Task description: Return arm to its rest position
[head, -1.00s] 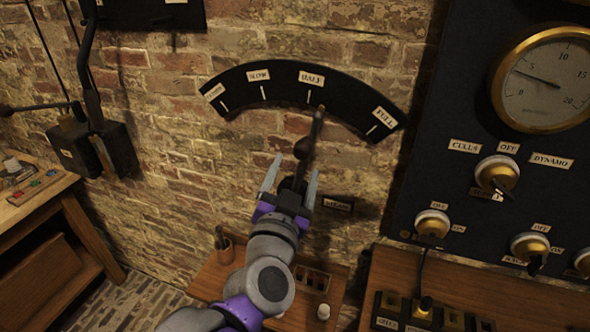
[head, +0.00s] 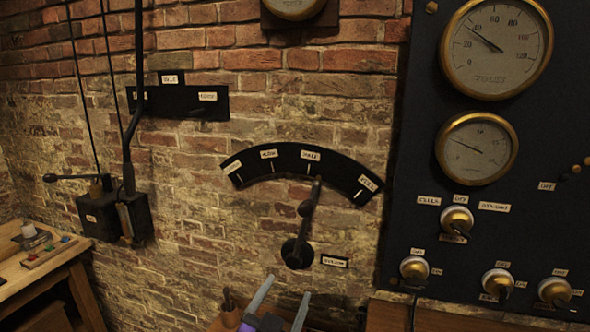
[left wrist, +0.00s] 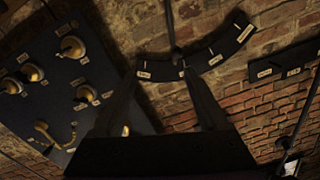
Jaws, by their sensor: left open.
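My left gripper (head: 281,304) is at the bottom of the head view, its two fingers apart with nothing between them. It is below the wall lever (head: 305,210) and clear of it. The lever's dark handle points up to the curved black scale (head: 285,158), close to the label that reads HALF. In the left wrist view the open fingers (left wrist: 165,90) frame part of the brick wall, and the scale (left wrist: 205,62) shows beyond them. My right gripper is in neither view.
A black panel with gauges and several brass knobs (head: 456,219) stands on the right. A dark switch box (head: 115,215) with a long rod is on the left wall. A wooden bench (head: 50,275) is at the lower left.

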